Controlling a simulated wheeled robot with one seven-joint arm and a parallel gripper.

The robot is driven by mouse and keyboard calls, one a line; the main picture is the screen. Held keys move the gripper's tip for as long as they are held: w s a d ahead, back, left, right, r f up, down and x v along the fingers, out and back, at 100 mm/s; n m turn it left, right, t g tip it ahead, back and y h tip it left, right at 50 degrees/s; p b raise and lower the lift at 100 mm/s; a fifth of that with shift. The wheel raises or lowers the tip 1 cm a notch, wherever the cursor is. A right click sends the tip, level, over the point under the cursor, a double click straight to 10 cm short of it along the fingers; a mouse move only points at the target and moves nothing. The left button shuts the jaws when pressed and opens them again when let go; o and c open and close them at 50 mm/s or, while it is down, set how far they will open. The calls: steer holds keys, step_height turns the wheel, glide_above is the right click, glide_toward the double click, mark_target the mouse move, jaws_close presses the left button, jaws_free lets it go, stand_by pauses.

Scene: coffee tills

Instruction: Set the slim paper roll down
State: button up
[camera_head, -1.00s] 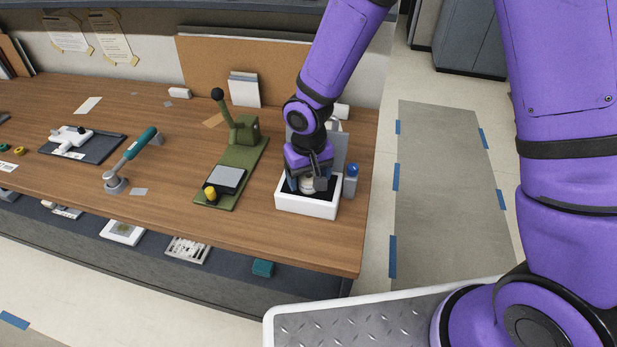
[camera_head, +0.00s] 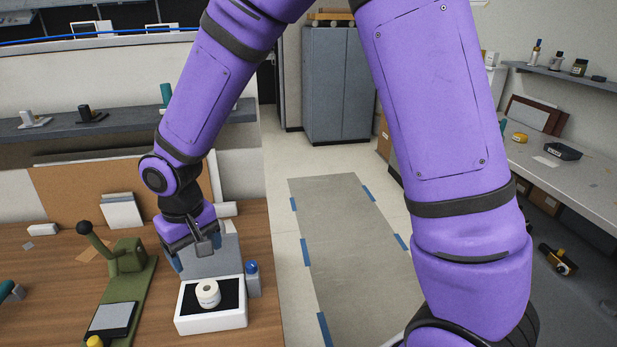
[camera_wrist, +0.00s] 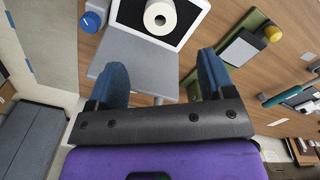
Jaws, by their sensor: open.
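The slim paper roll (camera_head: 208,293) is white and stands upright on the black inner floor of a white tray-like box (camera_head: 211,324) on the wooden counter. The wrist view shows the roll (camera_wrist: 160,18) end-on, with its round core hole, beyond my fingertips. My gripper (camera_head: 192,258) is above and behind the roll, apart from it. In the wrist view my blue fingers (camera_wrist: 163,75) are spread wide with nothing between them.
A grey upright panel (camera_head: 215,258) stands behind the box, and a blue-knobbed grey post (camera_head: 253,281) is at its right. A green lever press (camera_head: 125,280) stands to the left. The counter's right edge is close to the box.

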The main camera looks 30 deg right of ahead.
steer(key=s+d+r+m+t, duration=0.1)
steer(key=s+d+r, duration=0.1)
steer(key=d+r, duration=0.55)
steer(key=s+d+r+m+t, duration=0.1)
steer(key=s+d+r+t, duration=0.15)
steer(key=d+r, duration=0.5)
steer(key=s+d+r+t, duration=0.1)
steer(key=s+d+r, duration=0.2)
steer(key=s, duration=0.4)
steer(key=s+d+r+m, duration=0.1)
steer(key=s+d+r, duration=0.3)
steer(key=s+d, duration=0.2)
steer(key=shift+s+d+r+t, duration=0.2)
steer(key=shift+s+d+t, duration=0.15)
steer(key=shift+s, duration=0.2)
